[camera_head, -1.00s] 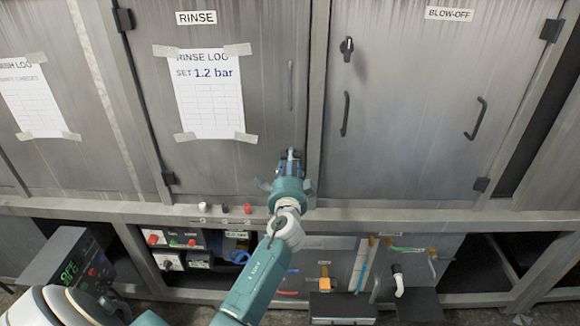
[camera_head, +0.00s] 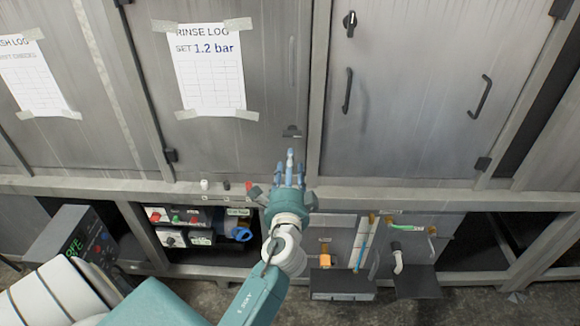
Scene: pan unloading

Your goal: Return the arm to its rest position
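My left gripper (camera_head: 290,168) is in front of the lower part of the rinse door (camera_head: 240,142), at the middle of the view. Its bluish fingers point up the picture, with a pale prong between them. I cannot tell whether that prong is part of the gripper or whether the fingers are shut. A small dark fitting (camera_head: 291,132) on the door lies just beyond the fingertips, with a small gap between them in the picture. My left arm (camera_head: 254,297) reaches in from the bottom. My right gripper is not in view.
A frame rail (camera_head: 400,198) runs below the doors. Beneath it are a control box with red and green buttons (camera_head: 176,218) and a blue fitting (camera_head: 238,234). A display unit (camera_head: 72,250) stands at lower left. Dark trays (camera_head: 416,282) jut out at lower right.

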